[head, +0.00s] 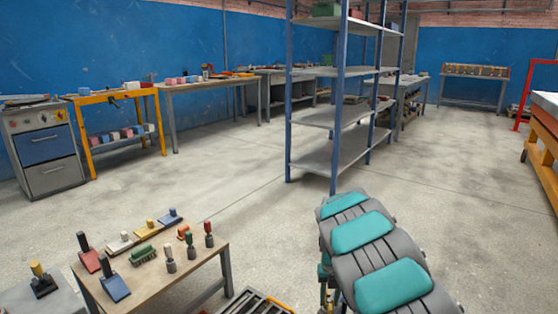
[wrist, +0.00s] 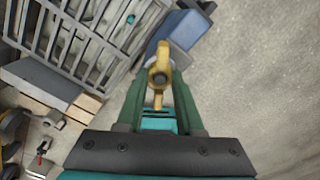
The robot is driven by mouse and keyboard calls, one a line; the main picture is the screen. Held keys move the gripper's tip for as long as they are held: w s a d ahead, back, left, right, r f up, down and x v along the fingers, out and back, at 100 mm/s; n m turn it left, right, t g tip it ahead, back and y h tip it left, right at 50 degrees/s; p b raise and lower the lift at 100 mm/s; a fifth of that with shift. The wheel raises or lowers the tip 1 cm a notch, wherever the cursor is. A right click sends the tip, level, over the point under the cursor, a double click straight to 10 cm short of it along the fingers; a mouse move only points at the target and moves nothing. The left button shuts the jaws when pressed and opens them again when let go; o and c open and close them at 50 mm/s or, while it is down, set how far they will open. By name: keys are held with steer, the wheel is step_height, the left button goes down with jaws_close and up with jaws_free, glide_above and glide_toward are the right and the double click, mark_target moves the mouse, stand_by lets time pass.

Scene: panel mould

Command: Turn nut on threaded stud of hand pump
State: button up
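In the wrist view, a yellow nut (wrist: 160,76) with two wings has a dark round centre, which looks like the end of the stud (wrist: 160,78). Its wings point up and down in the picture. The two green fingers of my gripper (wrist: 162,80) stand apart, one on each side of the nut. I cannot tell whether they touch it. A blue-grey body (wrist: 184,28) lies beyond the nut, perhaps part of the hand pump. Most of the pump is hidden by the nut and fingers. In the head view, my arm hides the gripper, nut and pump.
A grey slatted rack (wrist: 85,45) and a wooden block (wrist: 82,104) lie left in the wrist view. In the head view, a small table (head: 150,275) with several tools stands at lower left, and a tall shelf (head: 335,155) stands beyond. Bare floor (head: 480,190) lies right.

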mark_target(330, 299)
steer(key=o, duration=0.3)
steer(key=shift+r, duration=0.25)
steer(key=shift+o, duration=0.3)
step_height(330, 299, up, 5)
steer(key=shift+d+r, duration=0.1)
steer(key=shift+r, duration=1.05)
